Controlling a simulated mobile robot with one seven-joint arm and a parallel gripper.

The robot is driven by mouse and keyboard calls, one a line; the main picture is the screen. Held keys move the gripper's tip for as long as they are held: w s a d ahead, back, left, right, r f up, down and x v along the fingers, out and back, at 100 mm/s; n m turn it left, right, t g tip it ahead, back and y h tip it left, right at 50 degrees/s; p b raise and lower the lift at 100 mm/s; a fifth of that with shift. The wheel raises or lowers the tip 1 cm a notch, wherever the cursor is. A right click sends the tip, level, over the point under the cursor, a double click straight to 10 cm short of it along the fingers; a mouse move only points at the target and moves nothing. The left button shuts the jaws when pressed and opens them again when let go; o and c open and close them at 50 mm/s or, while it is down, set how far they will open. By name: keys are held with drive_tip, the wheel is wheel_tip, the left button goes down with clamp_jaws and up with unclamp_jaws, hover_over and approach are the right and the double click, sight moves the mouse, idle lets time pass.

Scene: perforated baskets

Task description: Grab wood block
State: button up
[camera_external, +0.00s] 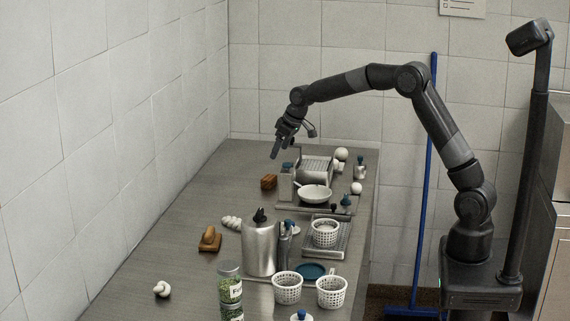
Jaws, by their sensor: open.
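A small brown wood block (268,182) sits on the grey counter, toward its far end and left of the white bowl. A second brown wooden piece (209,241) lies nearer, at the left, with a lighter rounded part on top; I cannot tell exactly what it is. My gripper (279,152) is open and points down, above and a little beyond the first wood block in the picture. It appears empty and apart from the block. The gap between the fingers is too small to see clearly.
On the counter (180,210), a white bowl (315,194) and a metal rack (314,169) stand right of the block. A tall metal canister (259,248), several white perforated baskets (331,291) and jars stand nearer. The counter's left side is mostly clear.

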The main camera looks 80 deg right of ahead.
approach(269, 177)
drive_tip(key=x, duration=0.5)
drive_tip(key=shift+w+a+r, duration=0.1)
drive_tip(key=shift+w+a, duration=0.1)
drive_tip(key=shift+w, duration=0.2)
drive_tip(key=x, duration=0.5)
drive_tip(key=shift+s+d, duration=0.25)
drive_tip(key=shift+s, duration=0.05)
drive_tip(key=c, duration=1)
drive_tip(key=shift+c, duration=0.4)
